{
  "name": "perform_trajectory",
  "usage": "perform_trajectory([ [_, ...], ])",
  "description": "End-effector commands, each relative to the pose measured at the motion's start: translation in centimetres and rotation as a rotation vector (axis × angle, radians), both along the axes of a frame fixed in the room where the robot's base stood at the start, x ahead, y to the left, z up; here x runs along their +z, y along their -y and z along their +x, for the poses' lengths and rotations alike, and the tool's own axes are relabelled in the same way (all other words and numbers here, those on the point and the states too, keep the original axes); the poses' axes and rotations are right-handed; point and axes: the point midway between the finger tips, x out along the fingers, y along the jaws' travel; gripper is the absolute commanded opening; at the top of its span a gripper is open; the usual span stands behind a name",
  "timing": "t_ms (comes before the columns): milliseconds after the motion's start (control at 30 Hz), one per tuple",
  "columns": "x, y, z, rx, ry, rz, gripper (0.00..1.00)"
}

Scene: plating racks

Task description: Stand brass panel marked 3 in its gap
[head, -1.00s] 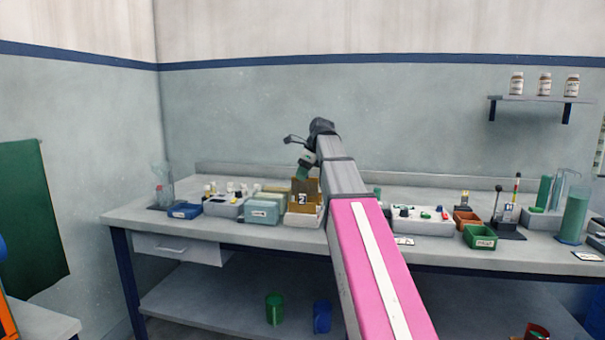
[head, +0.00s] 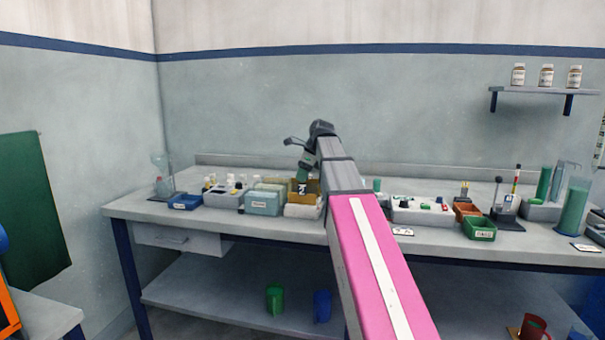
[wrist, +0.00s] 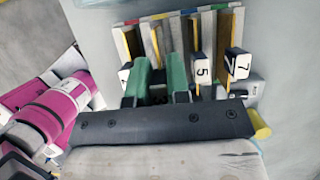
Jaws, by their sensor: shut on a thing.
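My gripper (wrist: 161,75), with green fingers, is over the rack and shut on a brass panel (wrist: 158,42). The rack (wrist: 208,22) has several upright slats with coloured ends. Brass panels marked 5 (wrist: 202,70) and 7 (wrist: 238,65) stand to the right of the fingers. A white tag (wrist: 124,74) shows at the left, its number partly hidden. In the head view, my gripper (head: 304,172) is low at the rack (head: 303,210). I cannot tell whether the held panel is seated.
Left of the rack on the bench are a pale green box (head: 264,203), a grey tray of bottles (head: 224,201) and a blue bin (head: 184,202). The front bench edge is mostly clear.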

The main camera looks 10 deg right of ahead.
Motion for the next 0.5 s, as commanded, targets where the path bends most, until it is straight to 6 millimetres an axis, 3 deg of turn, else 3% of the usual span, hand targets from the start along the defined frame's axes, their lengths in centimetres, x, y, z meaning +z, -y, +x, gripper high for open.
perform_trajectory([
  [500, -2.0, 0.0, 0.0, 0.0, 0.0, 0.0, 0.0],
])
